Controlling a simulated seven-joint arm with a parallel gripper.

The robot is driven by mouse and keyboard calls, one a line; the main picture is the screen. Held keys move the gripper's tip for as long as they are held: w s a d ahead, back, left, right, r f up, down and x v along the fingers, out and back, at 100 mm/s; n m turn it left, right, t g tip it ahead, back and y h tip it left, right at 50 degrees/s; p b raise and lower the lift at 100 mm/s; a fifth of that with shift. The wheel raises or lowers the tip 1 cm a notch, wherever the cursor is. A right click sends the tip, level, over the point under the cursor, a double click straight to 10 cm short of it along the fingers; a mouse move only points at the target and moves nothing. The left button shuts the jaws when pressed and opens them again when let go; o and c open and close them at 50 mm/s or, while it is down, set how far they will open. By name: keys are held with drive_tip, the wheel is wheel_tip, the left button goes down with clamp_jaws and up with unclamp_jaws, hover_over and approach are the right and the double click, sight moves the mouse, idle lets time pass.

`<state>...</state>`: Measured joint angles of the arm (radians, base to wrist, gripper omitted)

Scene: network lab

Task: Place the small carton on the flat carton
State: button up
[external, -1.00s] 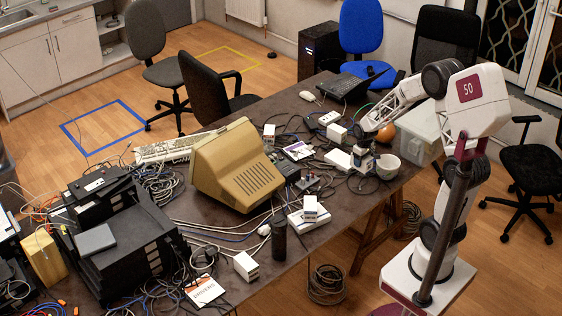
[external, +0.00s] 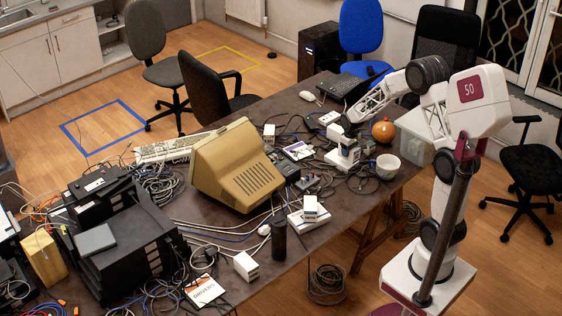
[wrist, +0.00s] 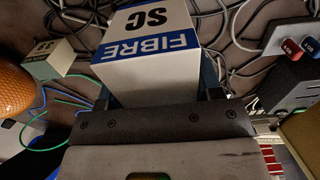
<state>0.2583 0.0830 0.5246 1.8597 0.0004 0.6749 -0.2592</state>
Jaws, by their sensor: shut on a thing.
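My gripper (external: 348,143) is shut on the small carton, a white box with a blue "FIBRE SC" band (wrist: 148,68) that fills the space between the jaws in the wrist view. In the wrist view the flat carton is not clearly seen, with my gripper and the held carton blocking much of the view.
An orange ball (external: 383,132) and a white bowl (external: 388,167) stand to the right. Cables lie all around. A beige monitor (external: 232,165) stands to the left.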

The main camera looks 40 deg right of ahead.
drive_tip(key=shift+w+d+f, duration=0.1)
drive_tip(key=shift+w+d, duration=0.15)
drive_tip(key=shift+w, duration=0.65)
drive_tip(key=shift+w+d+f, duration=0.1)
drive_tip(key=shift+w+d, duration=0.1)
drive_tip(key=shift+w, duration=0.7)
drive_tip(key=shift+w+d+f, duration=0.1)
drive_tip(key=shift+w+d, duration=0.15)
drive_tip(key=shift+w, duration=0.65)
drive_tip(key=shift+f, duration=1.7)
drive_tip(key=shift+f, duration=0.15)
drive_tip(key=o, duration=1)
wheel_tip(320, 180, up, 12)
drive_tip(key=shift+r, duration=0.15)
